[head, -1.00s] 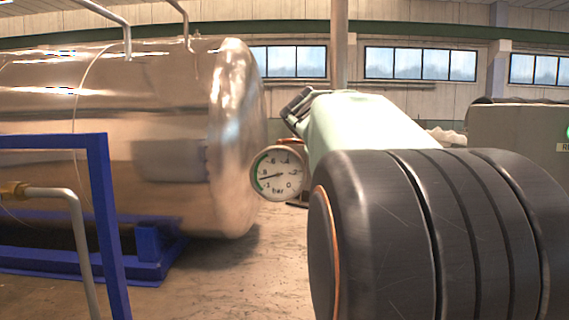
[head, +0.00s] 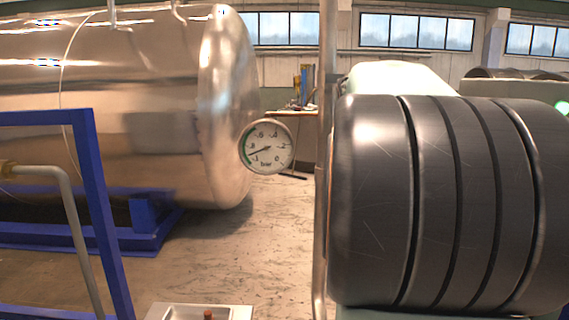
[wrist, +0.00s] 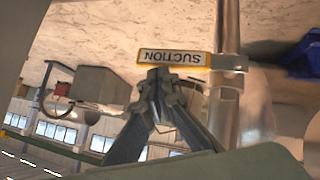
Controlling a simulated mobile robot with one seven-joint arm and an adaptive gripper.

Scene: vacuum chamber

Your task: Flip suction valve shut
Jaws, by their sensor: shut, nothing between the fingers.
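The suction valve's lever, a yellow-edged handle with a white SUCTION label (wrist: 172,58), shows in the wrist view, where the scene is upside down. It lies crosswise to a vertical metal pipe (wrist: 225,110) and joins it at a fitting. My gripper (wrist: 158,76) is shut and empty, with its fingertips right by the label's edge in the picture. I cannot tell whether they touch it. In the head view my arm hides the gripper and valve. A round pressure gauge (head: 267,146) stands left of a vertical pipe (head: 326,130).
A large shiny steel tank (head: 130,100) fills the left, on a blue support (head: 145,215). A blue frame (head: 92,190) and a bent pipe (head: 68,200) stand in front. A pale panel with a red-brown knob (head: 208,314) shows at the bottom. Open floor lies between.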

